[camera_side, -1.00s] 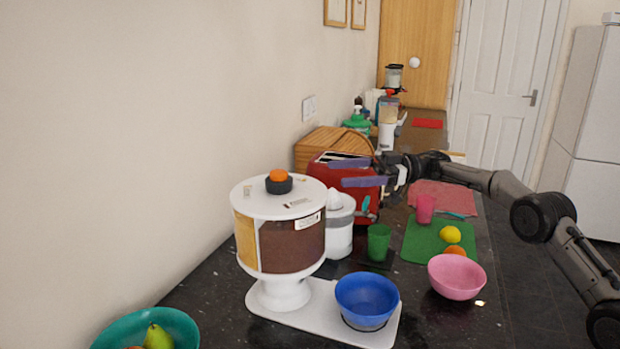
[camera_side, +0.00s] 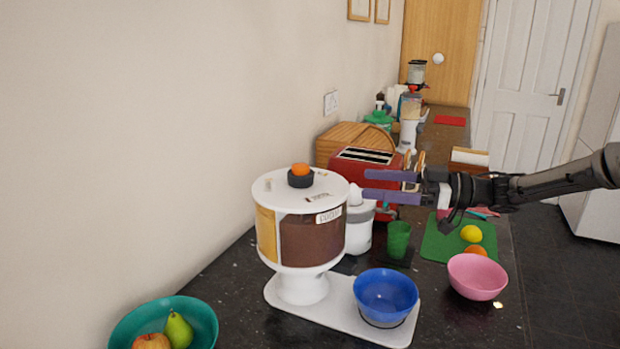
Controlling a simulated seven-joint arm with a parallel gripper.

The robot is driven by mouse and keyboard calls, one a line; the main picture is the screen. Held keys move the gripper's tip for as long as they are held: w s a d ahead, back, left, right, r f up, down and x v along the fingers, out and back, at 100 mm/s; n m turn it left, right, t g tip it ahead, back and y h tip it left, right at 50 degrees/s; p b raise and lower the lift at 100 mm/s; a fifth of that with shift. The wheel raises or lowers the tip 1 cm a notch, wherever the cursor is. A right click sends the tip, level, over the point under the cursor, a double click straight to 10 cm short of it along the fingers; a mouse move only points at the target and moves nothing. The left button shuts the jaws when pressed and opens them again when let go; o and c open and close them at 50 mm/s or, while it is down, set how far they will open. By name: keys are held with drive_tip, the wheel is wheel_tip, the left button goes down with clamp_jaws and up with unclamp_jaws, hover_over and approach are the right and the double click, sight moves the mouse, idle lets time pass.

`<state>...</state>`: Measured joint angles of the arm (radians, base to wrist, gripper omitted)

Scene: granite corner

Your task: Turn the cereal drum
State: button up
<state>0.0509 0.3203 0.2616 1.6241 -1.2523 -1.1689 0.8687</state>
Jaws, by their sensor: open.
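The cereal drum (camera_side: 310,240) is a white-topped cylinder with a yellow section and a brown section, standing on a white pedestal and base plate (camera_side: 345,318). A black knob with an orange top (camera_side: 300,176) sits at the centre of its lid. A blue bowl (camera_side: 386,294) stands on the right part of the base plate. My gripper (camera_side: 366,186) has two purple fingers, open and empty, pointing left. It appears just right of the drum, in front of the red toaster in the picture. I cannot tell whether a fingertip touches the drum.
A white juicer (camera_side: 358,228) and a green cup (camera_side: 398,240) stand behind the drum. A red toaster (camera_side: 350,164) and wooden bread box (camera_side: 340,140) are farther back. A pink bowl (camera_side: 477,277) is at right, near a green mat (camera_side: 445,240). A teal fruit bowl (camera_side: 200,318) is front left.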

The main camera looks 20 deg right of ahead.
sight(310, 178)
drive_tip(key=x, duration=1.3)
drive_tip(key=shift+c, duration=0.3)
clamp_jaws()
